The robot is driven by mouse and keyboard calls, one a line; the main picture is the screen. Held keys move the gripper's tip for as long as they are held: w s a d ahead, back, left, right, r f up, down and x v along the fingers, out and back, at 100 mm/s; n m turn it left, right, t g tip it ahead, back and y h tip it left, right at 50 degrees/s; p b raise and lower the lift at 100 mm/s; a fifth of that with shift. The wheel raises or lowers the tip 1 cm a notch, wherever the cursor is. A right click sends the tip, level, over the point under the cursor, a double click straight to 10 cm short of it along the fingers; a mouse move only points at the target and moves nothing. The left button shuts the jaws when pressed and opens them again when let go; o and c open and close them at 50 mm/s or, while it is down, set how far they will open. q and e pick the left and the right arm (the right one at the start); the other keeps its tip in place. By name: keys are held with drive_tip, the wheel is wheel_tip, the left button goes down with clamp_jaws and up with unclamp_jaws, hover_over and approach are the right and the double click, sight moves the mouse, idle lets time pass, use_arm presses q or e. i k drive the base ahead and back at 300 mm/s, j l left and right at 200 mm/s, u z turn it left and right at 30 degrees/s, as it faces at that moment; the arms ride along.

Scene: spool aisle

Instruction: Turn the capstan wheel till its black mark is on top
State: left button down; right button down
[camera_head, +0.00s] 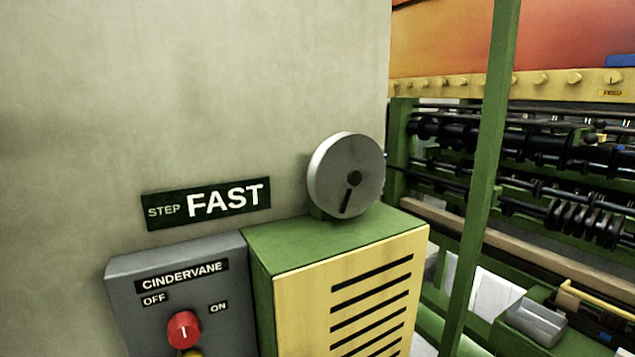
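The capstan wheel (365,165) is a grey metal disc with a dark hub at its centre. It stands upright above the green top of a cabinet, near the right edge of the pale wall. Its black mark (346,201) is a short dark bar running from near the hub down to the lower rim, slightly left of straight down. Nothing touches or covers the wheel's face. Neither of my grippers shows in the head view.
Below the wheel is a green and yellow cabinet (295,296) with black slots. Left of it, a grey control box (135,311) carries a red knob (183,329) with OFF and ON labels. A sign (207,203) reads STEP FAST. A green post (484,180) and machinery stand at right.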

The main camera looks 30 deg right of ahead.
sight(347, 173)
drive_tip(key=k+l, duration=0.25)
drive_tip(key=l, duration=0.15)
drive_tip(key=k+l, duration=0.2)
drive_tip(key=l, duration=0.2)
drive_tip(key=k+l, duration=0.25)
drive_tip(key=l, duration=0.15)
drive_tip(key=k+l, duration=0.2)
drive_tip(key=l, duration=0.2)
